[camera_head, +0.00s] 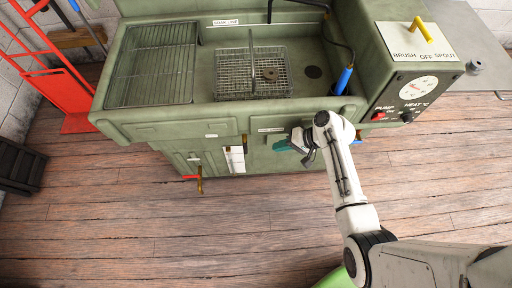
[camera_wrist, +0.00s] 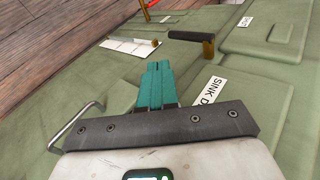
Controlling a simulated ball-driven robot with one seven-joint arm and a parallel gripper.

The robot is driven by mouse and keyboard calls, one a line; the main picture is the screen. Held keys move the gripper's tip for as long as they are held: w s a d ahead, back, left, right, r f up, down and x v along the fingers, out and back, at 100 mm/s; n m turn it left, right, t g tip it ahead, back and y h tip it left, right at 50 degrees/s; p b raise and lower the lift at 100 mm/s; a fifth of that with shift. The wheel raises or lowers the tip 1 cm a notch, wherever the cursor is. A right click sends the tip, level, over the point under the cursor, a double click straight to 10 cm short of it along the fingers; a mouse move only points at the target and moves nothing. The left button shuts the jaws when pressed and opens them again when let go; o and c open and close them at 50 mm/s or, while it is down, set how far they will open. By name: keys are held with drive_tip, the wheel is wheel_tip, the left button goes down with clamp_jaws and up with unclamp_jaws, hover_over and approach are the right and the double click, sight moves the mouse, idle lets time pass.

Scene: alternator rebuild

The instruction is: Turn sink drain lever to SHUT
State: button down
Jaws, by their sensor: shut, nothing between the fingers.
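The sink drain lever, with a black handle (camera_wrist: 190,36) on a brass stem (camera_wrist: 208,50), sticks out from the green cabinet front in the wrist view. In the head view only a small brass part (camera_head: 244,141) of it shows clearly. The label starting "SINK D" (camera_wrist: 209,98) is on the panel near it; the rest is cut off by my gripper. My gripper (camera_wrist: 158,68) has teal fingers pressed together, empty and apart from the lever. In the head view my gripper (camera_head: 280,146) is at the cabinet front, right of the lever.
The green washer sink (camera_head: 225,40) holds a wire basket (camera_head: 235,75). A metal bar handle (camera_wrist: 78,122) is near my gripper. The wooden floor (camera_head: 130,220) in front is clear.

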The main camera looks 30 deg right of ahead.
sight(245, 144)
drive_tip(key=w+a+f, duration=0.4)
drive_tip(key=w+a, duration=0.1)
drive_tip(key=a, duration=0.1)
drive_tip(key=shift+w+a+p, duration=0.15)
drive_tip(key=shift+w+p, duration=0.15)
drive_tip(key=shift+f, duration=0.15)
